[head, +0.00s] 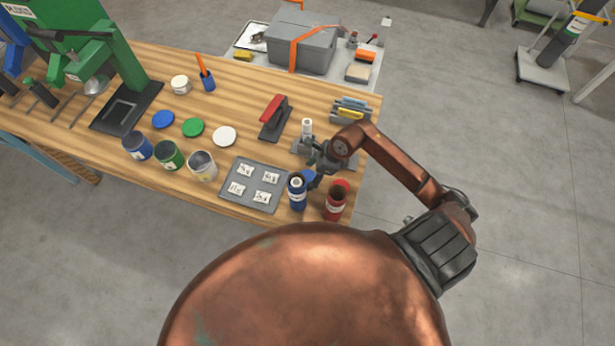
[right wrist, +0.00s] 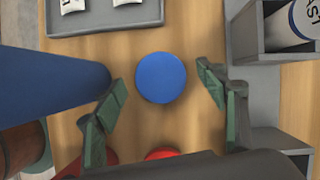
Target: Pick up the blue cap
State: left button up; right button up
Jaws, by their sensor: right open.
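The blue cap (right wrist: 160,77) is a round flat disc on the wooden table, between and just beyond the fingertips in the right wrist view. In the head view a blue patch of it (head: 309,176) shows beside my right gripper (head: 318,171), partly hidden. The right gripper is open and empty, with one green-padded finger on each side of the cap in the right wrist view (right wrist: 161,88). No contact with the cap is visible. The blue bottle (head: 297,192) stands upright close by; in the right wrist view it (right wrist: 45,90) is left of the cap. My left gripper is not in view.
A red bottle (head: 335,204) stands near the table's front edge, with red pieces (right wrist: 162,153) below the cap in the right wrist view. A grey holder (right wrist: 260,95) with a white bottle (right wrist: 294,20) is to the right. A grey tray (head: 232,196) with labelled packets lies left.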

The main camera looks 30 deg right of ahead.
jog(key=shift+f, duration=0.25)
jog(key=shift+c, duration=0.5)
jog(key=c, duration=0.8)
